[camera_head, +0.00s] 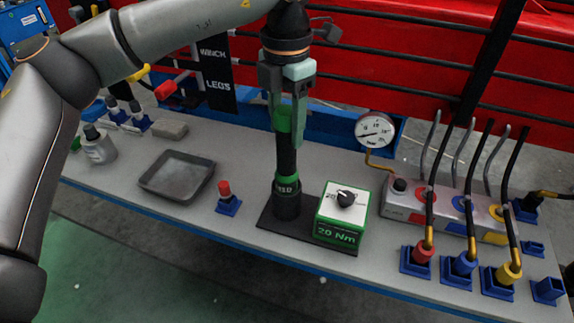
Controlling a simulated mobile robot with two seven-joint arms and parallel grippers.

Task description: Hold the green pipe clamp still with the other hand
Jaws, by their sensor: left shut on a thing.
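My left gripper (290,95) comes down from the top centre and points downward. Its fingers are shut around the green upper part of an upright black and green tool (286,155). The tool stands on a dark base plate (268,222), beside a green and white box (340,215) marked 20 Nm with a black knob. I cannot make out a separate green pipe clamp; the fingers partly hide the green part. My right gripper is not in view.
The grey bench (130,190) carries a shallow tray (178,175), a red-capped piece in a blue holder (228,200), a dial gauge (374,130) and a block with hoses (450,207). Coloured plugs sit at the front right. Red panels and black rails stand behind.

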